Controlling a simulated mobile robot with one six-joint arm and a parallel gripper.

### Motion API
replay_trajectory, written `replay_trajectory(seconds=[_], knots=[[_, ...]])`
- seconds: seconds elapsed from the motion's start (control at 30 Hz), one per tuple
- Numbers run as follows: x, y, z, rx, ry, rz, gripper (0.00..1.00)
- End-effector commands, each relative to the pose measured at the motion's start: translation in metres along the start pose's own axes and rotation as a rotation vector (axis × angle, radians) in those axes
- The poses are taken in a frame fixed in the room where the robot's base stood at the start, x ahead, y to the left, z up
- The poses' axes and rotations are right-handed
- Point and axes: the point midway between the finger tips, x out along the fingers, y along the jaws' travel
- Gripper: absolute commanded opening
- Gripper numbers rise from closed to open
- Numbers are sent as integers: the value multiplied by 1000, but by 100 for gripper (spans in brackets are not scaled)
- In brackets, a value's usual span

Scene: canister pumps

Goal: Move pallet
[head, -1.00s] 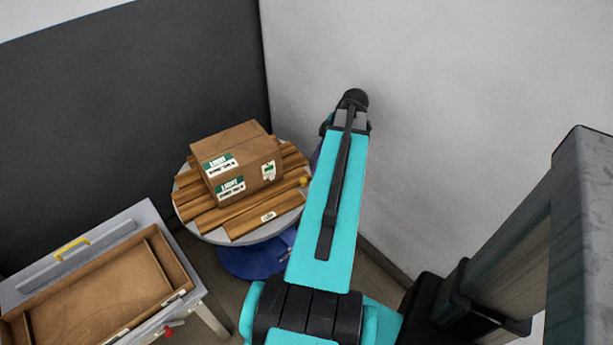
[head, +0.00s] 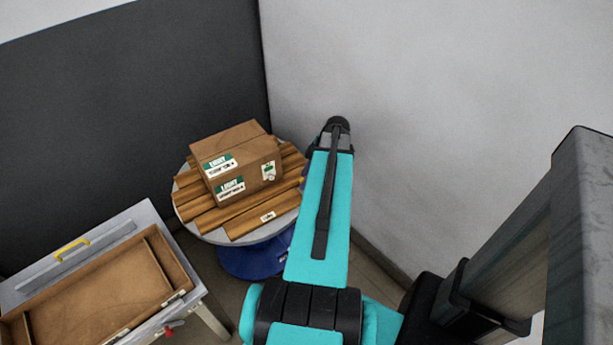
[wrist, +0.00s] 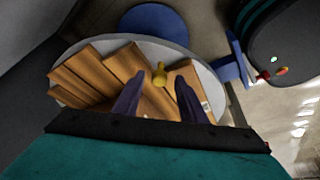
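The wooden pallet (head: 250,216) of brown slats lies on a round grey table. A cardboard box (head: 233,160) with green and white labels sits on top of it. In the wrist view the pallet slats (wrist: 85,75) fill the near part of the tabletop. A small yellow knob (wrist: 160,74) stands at the slats, between the tips of my gripper's purple fingers. My gripper (wrist: 158,84) is open, with a finger on each side of the knob; I cannot tell whether they touch it. In the head view my arm hides most of the gripper.
The round table (head: 215,236) has a blue base (head: 250,262) and stands near the corner of dark and white walls. A grey table with an empty brown tray (head: 172,258) stands at lower left. In the wrist view, a dark rounded machine (wrist: 285,40) with coloured buttons is at upper right.

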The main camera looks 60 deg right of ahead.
Motion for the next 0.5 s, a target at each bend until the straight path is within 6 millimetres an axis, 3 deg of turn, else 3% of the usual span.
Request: replay_trajectory(seconds=[0.33,0.5], knots=[[2,0,0,-1,0,-1,36],[2,0,-1,-1,0,-1,8]])
